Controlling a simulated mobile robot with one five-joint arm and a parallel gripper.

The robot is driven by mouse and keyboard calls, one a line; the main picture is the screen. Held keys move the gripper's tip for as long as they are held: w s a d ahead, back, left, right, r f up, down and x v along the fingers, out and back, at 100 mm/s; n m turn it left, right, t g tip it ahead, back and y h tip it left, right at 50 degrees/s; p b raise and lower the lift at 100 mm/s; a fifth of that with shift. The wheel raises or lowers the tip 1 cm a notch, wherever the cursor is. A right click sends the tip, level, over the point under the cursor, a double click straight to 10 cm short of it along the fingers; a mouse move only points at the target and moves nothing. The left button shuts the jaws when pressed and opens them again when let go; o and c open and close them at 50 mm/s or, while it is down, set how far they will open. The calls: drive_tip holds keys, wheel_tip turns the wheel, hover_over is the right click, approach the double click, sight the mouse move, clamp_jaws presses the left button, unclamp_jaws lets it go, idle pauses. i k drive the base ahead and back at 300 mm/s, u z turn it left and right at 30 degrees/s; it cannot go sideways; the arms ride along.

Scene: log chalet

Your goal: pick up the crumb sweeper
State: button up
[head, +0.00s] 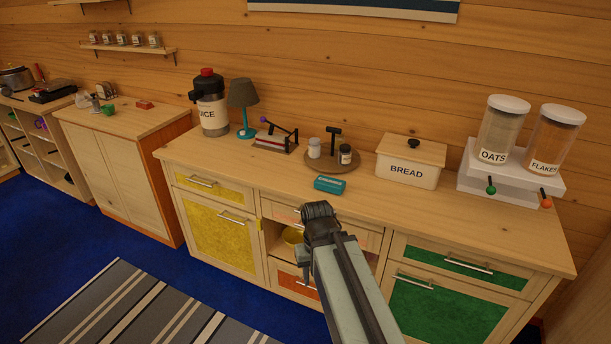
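A small teal box-like object (330,184), which looks like the crumb sweeper, lies flat near the front edge of the wooden counter (225,153). It has a paler panel on top. My gripper (319,209) is in front of the counter, just below and slightly left of the teal object in the picture, and looks apart from it. The gripper is dark and seen from behind. Its fingers are hidden, so I cannot tell whether it is open or holds anything.
Behind the sweeper stands a round tray (318,164) with two jars. A bread box (411,164) is to the right, a hinged press-like device (275,138) to the left. Cereal dispensers (511,187) stand far right. The counter front between sweeper and dispensers is clear.

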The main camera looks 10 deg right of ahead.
sight(326, 183)
drive_tip(key=u, duration=0.7)
drive_tip(key=i, duration=1.7)
drive_tip(key=u, duration=0.25)
drive_tip(key=k, duration=0.85)
drive_tip(key=u, duration=0.2)
drive_tip(key=i, duration=0.95)
drive_tip(key=z, duration=0.1)
